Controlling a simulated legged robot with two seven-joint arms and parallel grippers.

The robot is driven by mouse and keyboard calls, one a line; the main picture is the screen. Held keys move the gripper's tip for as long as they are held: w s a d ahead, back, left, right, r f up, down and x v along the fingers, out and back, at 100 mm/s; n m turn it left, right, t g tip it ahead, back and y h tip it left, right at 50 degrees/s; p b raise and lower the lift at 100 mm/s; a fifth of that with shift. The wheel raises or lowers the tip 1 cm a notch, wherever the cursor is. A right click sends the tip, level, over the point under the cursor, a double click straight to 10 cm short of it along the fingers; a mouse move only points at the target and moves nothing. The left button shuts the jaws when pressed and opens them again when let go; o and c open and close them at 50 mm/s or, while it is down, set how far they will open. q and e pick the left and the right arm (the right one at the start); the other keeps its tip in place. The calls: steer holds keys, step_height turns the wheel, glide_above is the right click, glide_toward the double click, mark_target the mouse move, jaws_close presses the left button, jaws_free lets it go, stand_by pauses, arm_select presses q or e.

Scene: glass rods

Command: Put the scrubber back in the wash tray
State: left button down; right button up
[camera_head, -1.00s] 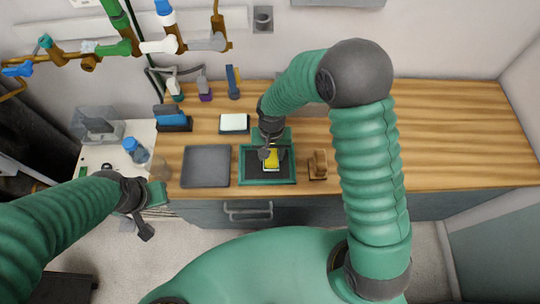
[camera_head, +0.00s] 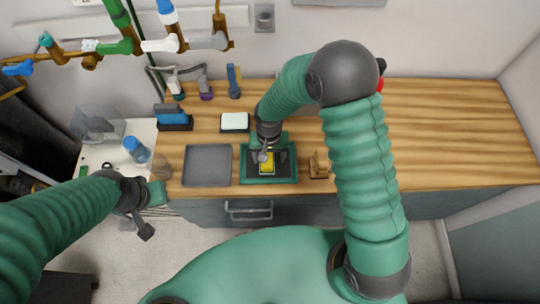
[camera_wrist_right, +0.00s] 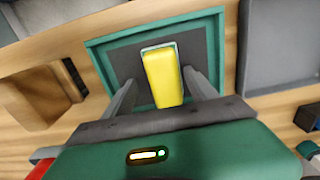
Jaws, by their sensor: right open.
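The scrubber looks like a yellow block (camera_head: 267,163) with a pale green edge. It lies on the dark floor of a green-rimmed tray (camera_head: 271,180), which I take to be the wash tray. In the right wrist view the scrubber (camera_wrist_right: 163,75) is inside the tray's green rim (camera_wrist_right: 97,57). My right gripper (camera_head: 263,155) is over the tray; the wrist view shows its open fingers (camera_wrist_right: 159,82) on either side of the scrubber, with gaps visible. My left gripper (camera_head: 139,217) hangs off the counter's front left, its jaws unclear.
A grey tray (camera_head: 207,165) stands left of the green one, and a brown wooden piece (camera_head: 319,166) stands close on its right. Behind are a pale sponge in a dark dish (camera_head: 235,121) and a blue item in a dark holder (camera_head: 174,118). The counter's right side (camera_head: 460,135) is clear.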

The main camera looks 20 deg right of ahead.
mark_target(270, 156)
steer(key=r, duration=0.4)
steer(key=a+r, duration=0.1)
steer(key=r, duration=0.1)
steer(key=shift+w+r, duration=0.1)
step_height(270, 156, up, 6)
steer(key=d, duration=0.1)
steer(key=s+d+r+n+t, duration=0.1)
steer(key=s+d+n+t, duration=0.1)
steer(key=s+d, duration=0.4)
steer(key=s+n, duration=0.1)
steer(key=s, duration=0.2)
steer(key=shift+s+d+r+t, duration=0.3)
steer(key=shift+s+r+t, duration=0.05)
steer(key=shift+r+t, duration=0.05)
steer(key=shift+s+a, duration=0.1)
stand_by(0.7)
